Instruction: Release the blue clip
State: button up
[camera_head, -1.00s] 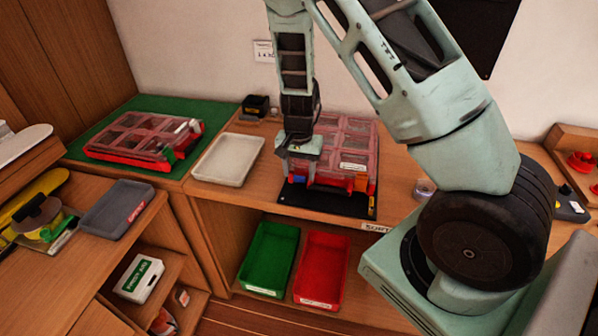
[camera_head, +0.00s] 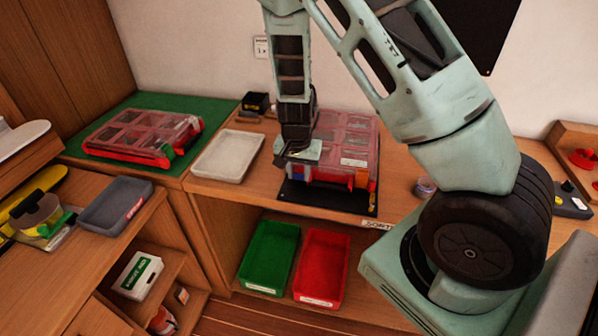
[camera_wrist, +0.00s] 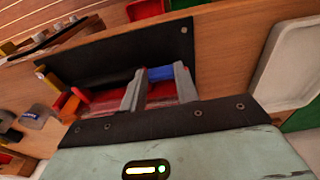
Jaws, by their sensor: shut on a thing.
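A red case with a clear compartment lid (camera_head: 357,140) lies on a black mat (camera_head: 325,199) on the bench. My gripper (camera_wrist: 160,84) is at the case's front left side. In the wrist view its two grey fingers stand on either side of the blue clip (camera_wrist: 161,73) and are shut on it. The red case front (camera_wrist: 107,98) shows beside and between the fingers. An orange clip (camera_head: 361,179) sits at the right of the case front; it also shows in the wrist view (camera_wrist: 70,106). In the head view my wrist hides the fingertips and most of the blue clip.
A second red case (camera_head: 140,134) lies on a green mat (camera_head: 190,108) at the left. An off-white tray (camera_head: 228,156) is left of my gripper. Green (camera_head: 268,256) and red (camera_head: 320,266) bins stand on the shelf below. A tape roll (camera_head: 425,187) lies to the right.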

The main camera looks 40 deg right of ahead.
jog(key=shift+s+a+f+h, duration=0.1)
jog(key=shift+f+h, duration=0.05)
jog(key=shift+h, duration=0.15)
jog(key=o, duration=1)
jog(key=r+p, duration=0.1)
jog(key=r, duration=0.4)
jog(key=s+a+r, duration=0.1)
jog(key=r, duration=0.5)
jog(key=s+a+r+p, duration=0.1)
jog(key=r, duration=0.5)
jog(key=shift+a+r+p, duration=0.1)
jog(key=shift+a+p, duration=0.15)
jog(key=shift+p, duration=0.05)
